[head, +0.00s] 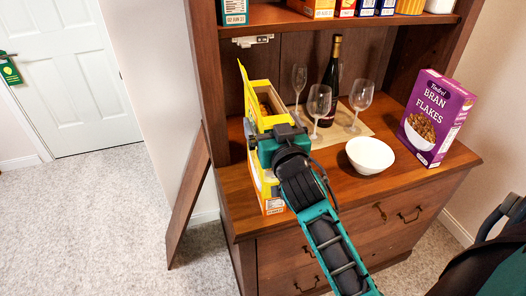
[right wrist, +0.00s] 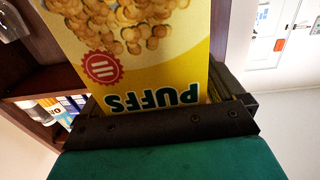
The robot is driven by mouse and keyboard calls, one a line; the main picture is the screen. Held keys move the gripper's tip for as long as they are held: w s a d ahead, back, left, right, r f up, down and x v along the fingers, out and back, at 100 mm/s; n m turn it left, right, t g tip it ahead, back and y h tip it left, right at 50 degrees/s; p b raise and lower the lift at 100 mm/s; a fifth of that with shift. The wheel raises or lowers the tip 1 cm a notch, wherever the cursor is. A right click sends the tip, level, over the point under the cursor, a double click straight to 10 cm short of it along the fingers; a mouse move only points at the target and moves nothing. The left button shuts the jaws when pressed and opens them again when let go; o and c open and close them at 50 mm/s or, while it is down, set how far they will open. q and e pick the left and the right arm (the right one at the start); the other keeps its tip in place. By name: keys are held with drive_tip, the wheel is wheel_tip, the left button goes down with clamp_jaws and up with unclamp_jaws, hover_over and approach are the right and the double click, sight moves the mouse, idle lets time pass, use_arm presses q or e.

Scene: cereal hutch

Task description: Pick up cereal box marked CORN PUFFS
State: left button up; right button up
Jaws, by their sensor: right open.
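The yellow cereal box (head: 247,91) stands upright at the left end of the hutch counter, its top flap open. In the right wrist view the box (right wrist: 140,65) shows upside-down PUFFS lettering and pictured round puffs; the rest of its name is hidden. My right gripper (head: 272,133) is at the box's upper part in the head view and covers much of it. Its jaws are open, with the box close in front of or between them; I cannot tell whether they touch it. My left gripper is not in view.
A white bowl (head: 370,156), wine glasses (head: 319,101), a dark bottle (head: 331,75) and a purple BRAN FLAKES box (head: 433,117) stand to the right on the counter (head: 335,180). A shelf (head: 275,17) with boxes is above. A wooden panel (head: 187,200) leans at the left.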

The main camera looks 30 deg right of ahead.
drive_tip(key=shift+s+r, duration=0.1)
drive_tip(key=shift+s, duration=0.1)
drive_tip(key=shift+c, duration=0.3)
drive_tip(key=c, duration=1.6)
